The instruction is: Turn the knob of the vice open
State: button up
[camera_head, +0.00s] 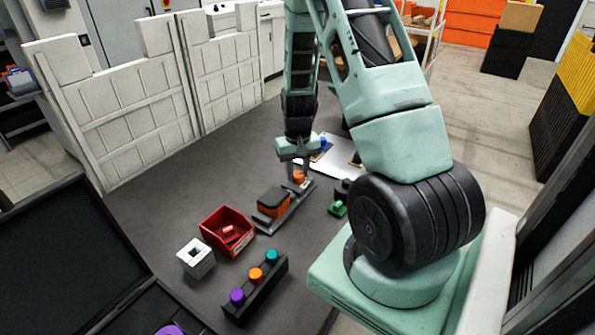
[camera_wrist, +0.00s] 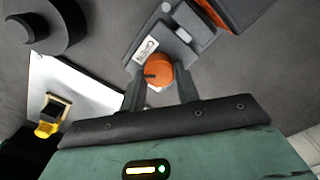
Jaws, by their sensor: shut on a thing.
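The vice (camera_head: 284,208) is a long grey fixture with an orange block on it, standing on the dark table. Its orange knob (camera_head: 298,177) is at the far end, below my gripper (camera_head: 295,160). In the wrist view the round orange knob (camera_wrist: 157,70) sits between the two fingertips of my gripper (camera_wrist: 158,80), which are shut on it. The grey vice body (camera_wrist: 180,35) with a white label extends beyond the knob. The fingers partly hide the knob's sides.
A red bin (camera_head: 228,230), a white block with a square hole (camera_head: 195,257) and a black rack (camera_head: 257,290) with purple, orange and teal pegs stand nearer. A white plate (camera_head: 338,160) and a green part (camera_head: 338,208) lie to the right of the vice.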

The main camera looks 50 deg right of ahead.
aim_at(299, 172)
jog(key=m, duration=0.3)
jog(key=shift+d+m, duration=0.1)
jog(key=shift+m, duration=2.1)
jog(key=o, duration=1)
jog(key=shift+s, duration=0.1)
jog(key=shift+c, duration=0.2)
notch_tip(299, 172, up, 18)
jog(key=shift+f+b, duration=0.25)
jog(key=shift+b, duration=0.2)
